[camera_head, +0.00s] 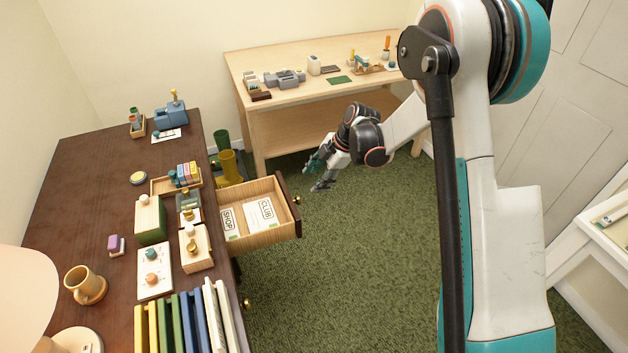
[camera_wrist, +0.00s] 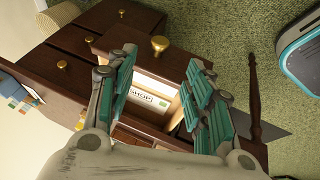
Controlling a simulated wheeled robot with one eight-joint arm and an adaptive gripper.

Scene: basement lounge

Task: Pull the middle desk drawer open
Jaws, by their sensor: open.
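The dark brown desk (camera_head: 95,170) runs along the left of the head view. One of its drawers (camera_head: 268,237) stands pulled out, with a pale wood inside and cards marked SHOP and CLUB. I cannot tell for certain if it is the middle one. Its brass knob (camera_head: 297,200) also shows in the wrist view (camera_wrist: 160,45). My gripper (camera_head: 318,174) is open and empty, beyond the drawer front and apart from the knob. In the wrist view its teal fingers (camera_wrist: 160,85) frame the open drawer. Other drawer fronts there look shut, with brass knobs (camera_wrist: 62,64).
A light wood table (camera_head: 300,103) with small items stands at the back. Olive and green cylinders (camera_head: 229,165) stand beside the desk. Books, a mug (camera_head: 86,286) and boxes crowd the desktop. Green carpet (camera_head: 350,260) is clear in front of the drawer.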

